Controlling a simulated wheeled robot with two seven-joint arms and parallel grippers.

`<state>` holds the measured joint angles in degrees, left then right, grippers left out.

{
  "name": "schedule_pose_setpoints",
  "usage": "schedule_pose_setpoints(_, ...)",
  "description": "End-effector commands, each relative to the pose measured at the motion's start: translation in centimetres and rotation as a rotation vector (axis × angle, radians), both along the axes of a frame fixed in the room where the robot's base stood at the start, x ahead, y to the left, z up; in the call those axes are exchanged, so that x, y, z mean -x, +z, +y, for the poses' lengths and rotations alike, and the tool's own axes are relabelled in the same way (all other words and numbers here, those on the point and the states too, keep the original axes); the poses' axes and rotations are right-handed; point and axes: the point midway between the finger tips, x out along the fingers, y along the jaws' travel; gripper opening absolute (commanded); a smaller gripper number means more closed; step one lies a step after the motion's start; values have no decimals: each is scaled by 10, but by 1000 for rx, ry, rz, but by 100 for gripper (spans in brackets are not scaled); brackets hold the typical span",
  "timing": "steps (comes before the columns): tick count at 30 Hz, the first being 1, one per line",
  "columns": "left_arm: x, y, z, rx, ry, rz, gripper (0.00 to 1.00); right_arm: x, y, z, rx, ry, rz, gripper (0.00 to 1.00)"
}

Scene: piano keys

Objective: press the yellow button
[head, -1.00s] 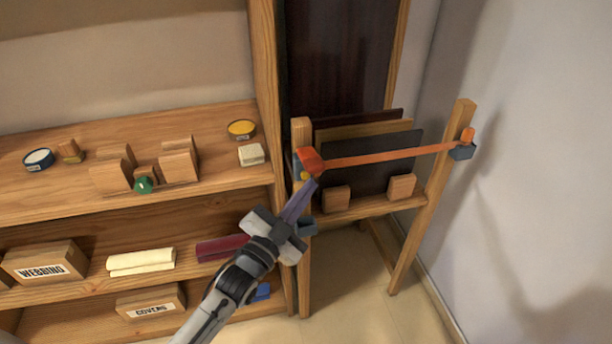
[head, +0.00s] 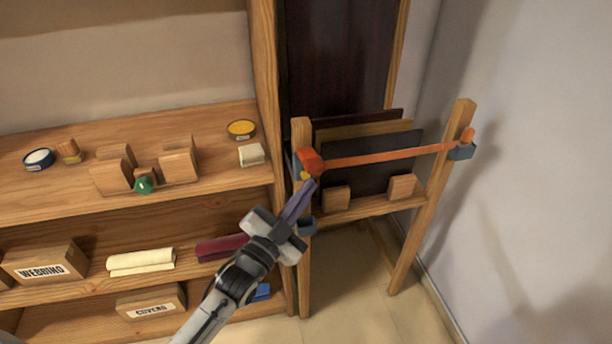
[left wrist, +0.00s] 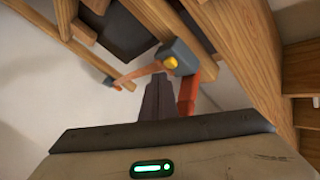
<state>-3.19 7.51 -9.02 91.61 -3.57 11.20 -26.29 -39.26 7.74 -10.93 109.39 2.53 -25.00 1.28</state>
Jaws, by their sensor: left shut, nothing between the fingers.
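The small yellow button (head: 305,175) sits on a blue-grey box at the left post of the wooden rack, below an orange buckle (head: 309,161). In the left wrist view the yellow button (left wrist: 172,62) shows on the face of the blue-grey box (left wrist: 180,52). My left gripper (head: 312,183) is shut and empty, its dark fingertips close beside the button. In the left wrist view the fingertips (left wrist: 157,80) lie just below and left of the button. I cannot tell whether they touch it. My right gripper is in neither view.
An orange strap (head: 385,157) spans the rack (head: 435,200) between its two posts. Dark panels (head: 385,165) stand behind it. A wooden shelf unit (head: 230,195) with tins, blocks and boxes is at left. A bare wall is at right.

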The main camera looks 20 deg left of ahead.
Motion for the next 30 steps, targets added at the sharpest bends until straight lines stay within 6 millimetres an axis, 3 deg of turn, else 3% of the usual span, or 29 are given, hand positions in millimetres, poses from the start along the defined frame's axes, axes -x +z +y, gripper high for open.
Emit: schedule_pose_setpoints(30, -8, 0, 5, 0, 0, 0, 0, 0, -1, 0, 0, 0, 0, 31)
